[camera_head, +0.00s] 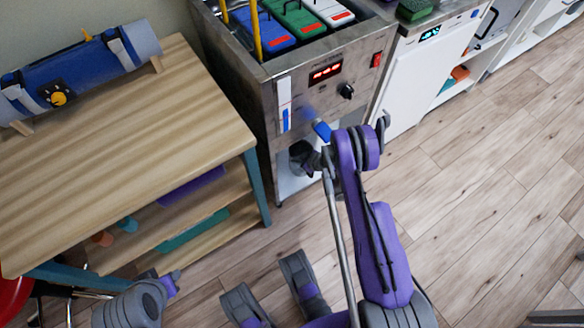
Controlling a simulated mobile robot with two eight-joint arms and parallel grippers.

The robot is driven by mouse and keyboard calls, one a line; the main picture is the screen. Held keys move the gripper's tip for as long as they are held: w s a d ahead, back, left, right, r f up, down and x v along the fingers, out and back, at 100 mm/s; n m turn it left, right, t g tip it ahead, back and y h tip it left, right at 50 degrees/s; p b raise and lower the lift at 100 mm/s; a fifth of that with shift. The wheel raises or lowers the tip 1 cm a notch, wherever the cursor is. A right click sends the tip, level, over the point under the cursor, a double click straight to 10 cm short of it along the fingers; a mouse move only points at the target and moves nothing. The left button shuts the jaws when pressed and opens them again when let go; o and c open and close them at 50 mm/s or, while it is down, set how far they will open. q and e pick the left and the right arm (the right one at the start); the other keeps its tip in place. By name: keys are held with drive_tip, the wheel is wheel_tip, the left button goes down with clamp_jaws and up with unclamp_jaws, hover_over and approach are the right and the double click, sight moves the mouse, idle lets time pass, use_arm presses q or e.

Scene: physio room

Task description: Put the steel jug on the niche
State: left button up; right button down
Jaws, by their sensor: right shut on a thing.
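The steel jug (299,151) appears as a small dark grey, rounded shape in front of the opening under the steel machine. It is partly hidden by my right gripper (312,160), which is shut on it. The niche (288,184) is the low open space with a pale floor under the steel machine's front. The jug overlaps it in the picture; I cannot tell whether the jug touches the niche floor. My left gripper (168,282) is low at the left, near the wooden table's front, too small and partly hidden to show its jaws.
The steel machine (262,112) holds coloured packs on top. A wooden table (120,130) with lower shelves stands to the left, its blue leg (256,185) close to the niche. A white cabinet (418,85) stands to the right. The wooden floor (480,200) at right is clear.

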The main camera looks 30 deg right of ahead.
sight(295, 167)
drive_tip(key=shift+f+b, duration=0.55)
drive_tip(key=shift+f, duration=2.7)
drive_tip(key=c, duration=1.4)
unclamp_jaws()
drive_tip(key=shift+f, duration=0.1)
drive_tip(key=o, duration=0.4)
